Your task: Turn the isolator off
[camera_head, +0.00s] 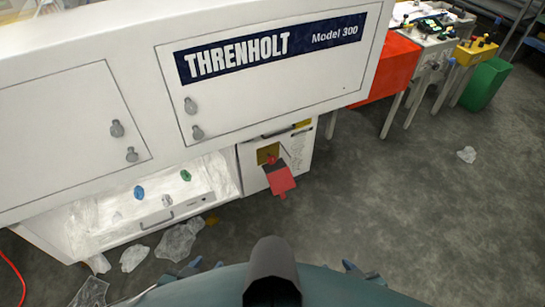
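The isolator (268,154) is on the front of a white cabinet at the lower right end of the THRENHOLT machine. It shows as a yellow plate with a small red knob. A red flat piece (281,179) hangs over its lower right side, with a dark strip above it. The knob's exact position is too small to read. Bluish-grey parts that look like my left gripper (190,268) and my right gripper (351,266) peek out at the bottom, mostly hidden by my body. Both are well apart from the isolator, and their fingers are unclear.
The white machine (130,60) fills the upper left, with an open lower bay (150,200) holding film and coloured knobs. Clear film scraps (178,243) lie on the floor before it. Floor at right is mostly free.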

